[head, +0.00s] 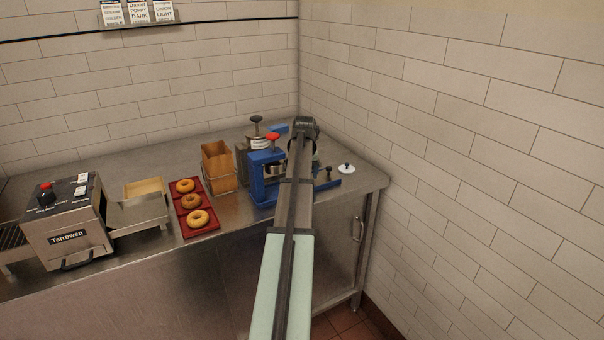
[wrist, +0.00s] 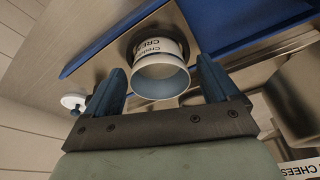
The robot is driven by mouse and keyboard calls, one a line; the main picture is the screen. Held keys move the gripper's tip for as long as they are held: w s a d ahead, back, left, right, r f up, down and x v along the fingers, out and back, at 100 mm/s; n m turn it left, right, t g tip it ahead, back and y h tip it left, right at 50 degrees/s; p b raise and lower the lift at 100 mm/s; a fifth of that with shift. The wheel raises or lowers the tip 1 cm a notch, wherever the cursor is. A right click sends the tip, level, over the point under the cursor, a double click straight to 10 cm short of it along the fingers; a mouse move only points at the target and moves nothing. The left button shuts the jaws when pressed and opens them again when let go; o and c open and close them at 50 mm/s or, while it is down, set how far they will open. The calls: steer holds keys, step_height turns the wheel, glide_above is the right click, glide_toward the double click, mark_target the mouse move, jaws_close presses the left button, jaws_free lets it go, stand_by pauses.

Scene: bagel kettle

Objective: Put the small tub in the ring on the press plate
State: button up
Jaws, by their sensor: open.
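The small tub (wrist: 150,46), white-labelled with a blue-grey inside, shows in the wrist view with its open mouth towards the camera. My gripper (wrist: 160,72) is open, with one blue finger on either side of the tub. A gap shows between each finger and the tub, so it is not gripped. The press (head: 262,180) is blue with a red knob and stands at the right of the counter in the head view. A blue part (wrist: 245,22) also shows in the wrist view. My arm hides the tub in the head view.
A white lid with a dark knob (head: 346,168) lies right of my arm. A wire stand with brown paper bags (head: 217,165) and a red tray (head: 207,227) with bagels stand left of the press. A toaster (head: 65,225) is further left. The wall closes off the right side.

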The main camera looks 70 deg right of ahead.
steer(key=shift+r, duration=0.1)
steer(key=v, duration=1.2)
steer(key=shift+r, duration=0.1)
